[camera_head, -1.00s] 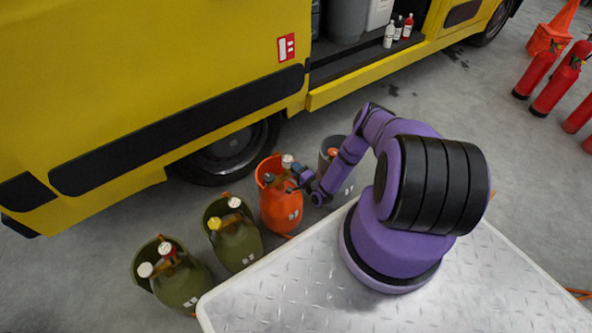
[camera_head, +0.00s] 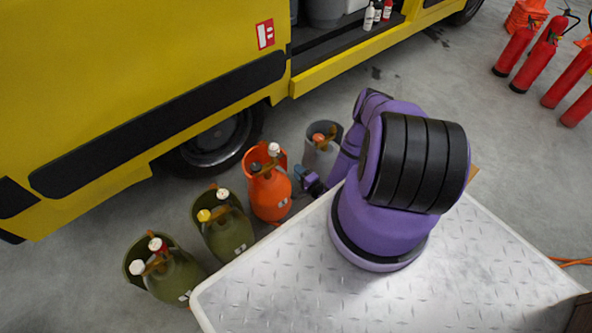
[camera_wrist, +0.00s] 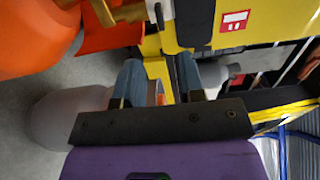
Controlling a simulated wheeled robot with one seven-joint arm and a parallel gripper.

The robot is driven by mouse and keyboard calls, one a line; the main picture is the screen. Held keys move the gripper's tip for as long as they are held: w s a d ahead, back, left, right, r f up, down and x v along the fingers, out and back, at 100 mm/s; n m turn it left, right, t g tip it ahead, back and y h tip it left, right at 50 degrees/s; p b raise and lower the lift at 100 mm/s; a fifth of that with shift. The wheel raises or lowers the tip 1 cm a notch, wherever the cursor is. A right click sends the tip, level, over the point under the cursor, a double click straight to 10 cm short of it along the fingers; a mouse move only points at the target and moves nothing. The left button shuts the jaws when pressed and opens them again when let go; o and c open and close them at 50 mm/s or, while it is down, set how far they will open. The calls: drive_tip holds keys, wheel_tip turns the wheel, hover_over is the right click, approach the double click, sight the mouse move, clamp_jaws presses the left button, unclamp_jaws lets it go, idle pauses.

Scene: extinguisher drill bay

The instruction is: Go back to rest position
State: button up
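Red extinguishers (camera_head: 540,55) stand at upper right on open floor. The diamond-plate deck (camera_head: 290,275) is bare around my arm base.

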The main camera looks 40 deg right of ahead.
idle(0.4)
drive_tip(key=w+d+r+n+g+y, duration=0.1)
drive_tip(key=w+d+r+n+g, duration=0.25)
drive_tip(key=w+r, duration=0.75)
drive_tip(key=w+d+r+n+g, duration=0.2)
drive_tip(key=w+d+r+n, duration=0.3)
drive_tip(key=w+r, duration=0.5)
drive_tip(key=a+r+n+g+h, duration=0.1)
drive_tip(key=a+r+n, duration=0.1)
drive_tip(key=r, duration=1.4)
drive_tip(key=a+r+n+g+h, duration=0.1)
drive_tip(key=a+r+n+g, duration=0.1)
drive_tip(key=r, duration=1.5)
drive_tip(key=s+a+r+n+g+h, duration=0.1)
drive_tip(key=s+a+r, duration=0.6)
drive_tip(key=r, duration=0.4)
drive_tip(key=s+a+r+n+g+h, duration=0.15)
drive_tip(key=s+a+r, duration=0.25)
drive_tip(key=s+r, duration=0.6)
drive_tip(key=s+a+r+n+y, duration=0.1)
drive_tip(key=s+a+r, duration=0.1)
drive_tip(key=s, duration=0.7)
drive_tip(key=s+a+r+n+g+y, duration=0.1)
drive_tip(key=s+a, duration=0.3)
drive_tip(key=s, duration=0.5)
drive_tip(key=s+a+r+y, duration=0.1)
drive_tip(key=s+a+r, duration=0.2)
drive_tip(key=s, duration=0.6)
drive_tip(key=shift+a+n+g, duration=0.35)
drive_tip(key=shift+n+g, duration=0.05)
